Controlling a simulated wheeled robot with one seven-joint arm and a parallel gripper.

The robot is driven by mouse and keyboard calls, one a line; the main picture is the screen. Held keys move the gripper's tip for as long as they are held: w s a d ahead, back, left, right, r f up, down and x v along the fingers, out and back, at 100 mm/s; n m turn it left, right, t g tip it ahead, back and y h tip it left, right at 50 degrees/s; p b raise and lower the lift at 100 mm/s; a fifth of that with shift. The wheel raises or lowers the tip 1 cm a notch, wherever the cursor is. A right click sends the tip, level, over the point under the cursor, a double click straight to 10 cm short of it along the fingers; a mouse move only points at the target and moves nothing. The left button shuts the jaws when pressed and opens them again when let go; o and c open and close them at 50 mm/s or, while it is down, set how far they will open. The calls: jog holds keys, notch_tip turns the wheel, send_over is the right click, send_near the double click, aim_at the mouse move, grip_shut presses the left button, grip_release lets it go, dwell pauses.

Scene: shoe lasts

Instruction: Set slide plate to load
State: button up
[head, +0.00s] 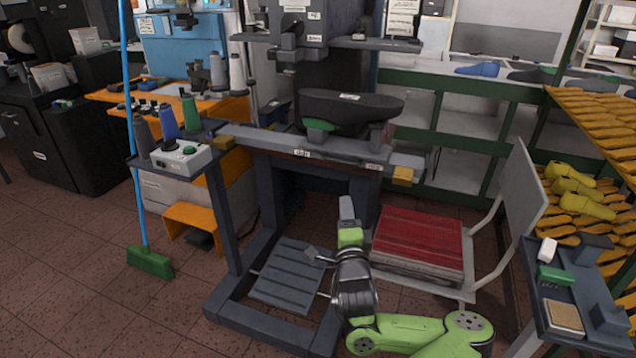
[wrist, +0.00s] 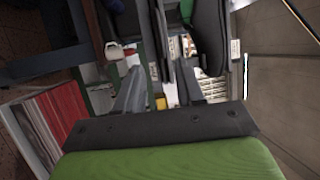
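A grey rail (head: 340,160) with small white labels and yellow end blocks crosses the front of the press-like machine. Above it sits a long dark body (head: 350,112) with a white label, and a green piece (head: 318,125) shows under its left part. I cannot tell for sure which part is the slide plate; the labels are too small to read. My gripper (head: 346,203) points up, below and in front of the rail, apart from it. In the wrist view my gripper (wrist: 161,80) has its fingers apart with nothing held; a yellow block (wrist: 160,103) shows beyond them.
A grey slatted pedal (head: 290,275) lies in the machine's floor frame. A control box (head: 181,157) with a green button stands left, near thread cones. A broom (head: 148,262) stands left.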

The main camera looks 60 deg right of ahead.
jog(key=d, duration=0.1)
jog(key=p, duration=0.3)
send_near(340, 162)
jog(key=x, duration=0.7)
jog(key=shift+w+d+r, duration=0.1)
jog(key=shift+w+d, duration=0.05)
jog(key=shift+d, duration=0.05)
jog(key=shift+w+d, duration=0.15)
jog(key=shift+d, duration=0.15)
grip_shut()
